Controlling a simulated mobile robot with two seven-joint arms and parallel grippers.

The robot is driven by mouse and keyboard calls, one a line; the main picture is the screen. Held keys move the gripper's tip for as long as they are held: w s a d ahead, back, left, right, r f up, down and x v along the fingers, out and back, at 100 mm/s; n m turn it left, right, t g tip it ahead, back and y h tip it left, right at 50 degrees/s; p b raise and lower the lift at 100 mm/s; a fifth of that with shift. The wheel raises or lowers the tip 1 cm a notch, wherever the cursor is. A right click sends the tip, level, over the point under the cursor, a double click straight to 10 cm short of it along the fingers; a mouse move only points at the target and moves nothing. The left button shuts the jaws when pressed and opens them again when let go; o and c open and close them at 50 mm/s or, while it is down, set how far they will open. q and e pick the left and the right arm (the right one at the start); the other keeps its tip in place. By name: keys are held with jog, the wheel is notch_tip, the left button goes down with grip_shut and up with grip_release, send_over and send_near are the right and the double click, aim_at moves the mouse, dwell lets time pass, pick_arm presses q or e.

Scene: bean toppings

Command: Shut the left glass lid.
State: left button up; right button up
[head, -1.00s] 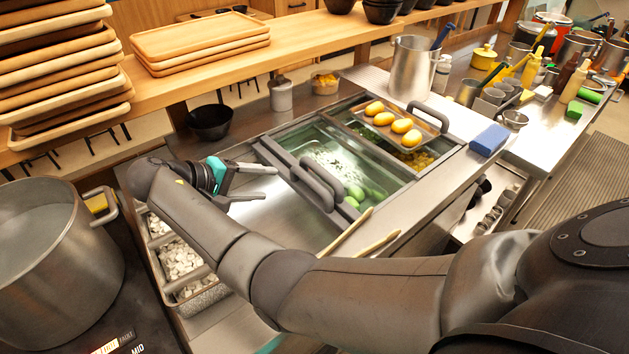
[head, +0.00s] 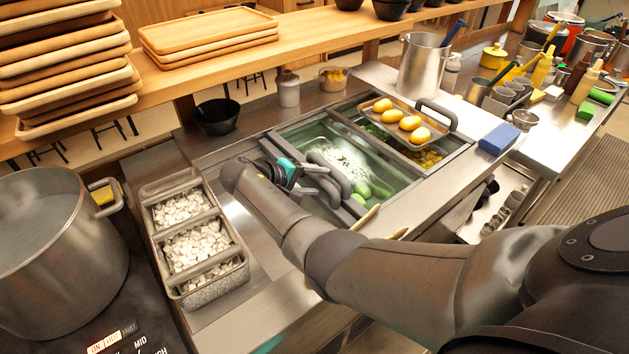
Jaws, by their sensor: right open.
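The left glass lid (head: 298,135) shows as a greenish pane in a metal frame over the counter well, with pale and green contents under it. Its thick grey curved handle (head: 340,178) stands at the front. My right gripper (head: 316,181) is open at the left side of this handle, with its fingers pointing right; I cannot tell whether they touch it. My right arm and gripper hide the lid's front left part. My left gripper is not in view.
A tray of yellow items (head: 377,103) rests over the right part of the well, beside another handle (head: 436,113). A container of white cubes (head: 216,272) and a large pot (head: 60,250) stand left. A blue sponge (head: 498,139) lies right.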

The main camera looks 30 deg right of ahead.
grip_shut()
dwell(0.4)
dwell(1.0)
